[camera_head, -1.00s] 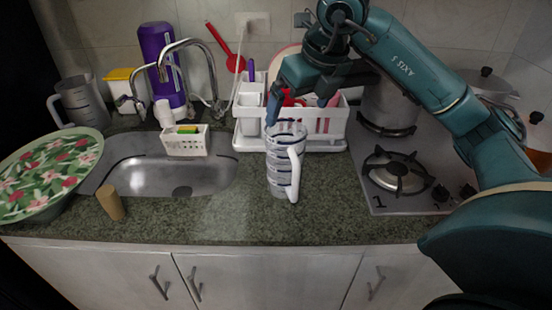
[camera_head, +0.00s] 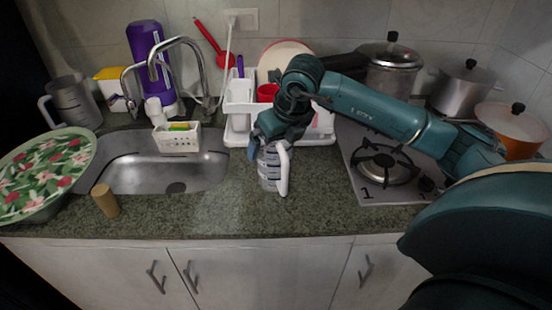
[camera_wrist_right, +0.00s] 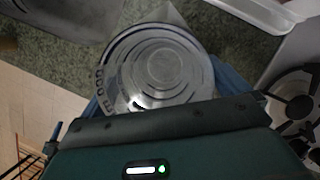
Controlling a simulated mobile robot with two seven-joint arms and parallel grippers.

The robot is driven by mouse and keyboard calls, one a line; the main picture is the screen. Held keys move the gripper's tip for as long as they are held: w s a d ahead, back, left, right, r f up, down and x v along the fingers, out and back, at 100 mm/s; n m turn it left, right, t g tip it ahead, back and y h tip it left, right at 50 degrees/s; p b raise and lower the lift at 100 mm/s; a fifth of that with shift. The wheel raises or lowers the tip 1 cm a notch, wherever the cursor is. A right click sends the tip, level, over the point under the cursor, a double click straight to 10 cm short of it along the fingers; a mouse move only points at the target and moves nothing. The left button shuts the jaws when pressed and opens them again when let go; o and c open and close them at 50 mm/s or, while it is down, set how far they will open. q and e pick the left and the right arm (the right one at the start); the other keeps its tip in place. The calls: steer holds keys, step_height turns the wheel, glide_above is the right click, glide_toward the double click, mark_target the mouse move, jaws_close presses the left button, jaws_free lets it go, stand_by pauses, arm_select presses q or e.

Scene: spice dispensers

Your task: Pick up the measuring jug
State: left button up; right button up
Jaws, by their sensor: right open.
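A clear measuring jug (camera_head: 268,173) with dark markings and a white handle (camera_head: 283,168) stands upright on the counter, right of the sink. My right gripper (camera_head: 266,147) is at the top of this jug, pointing down, and hides much of its rim. In the right wrist view I look down into the round jug (camera_wrist_right: 153,62). The blue fingers of the open right gripper (camera_wrist_right: 163,92) show on either side of it. Contact cannot be told. A second, greyish clear jug (camera_head: 76,103) stands at the far left. My left gripper is not in view.
A white dish rack (camera_head: 320,140) stands just behind the jug. The gas stove (camera_head: 385,192) with pots (camera_head: 392,72) is to the right. The sink (camera_head: 150,178) lies left, with a wooden cylinder (camera_head: 105,201) at its front edge. The counter in front of the jug is clear.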

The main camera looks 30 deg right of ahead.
steer(key=c, duration=1.4)
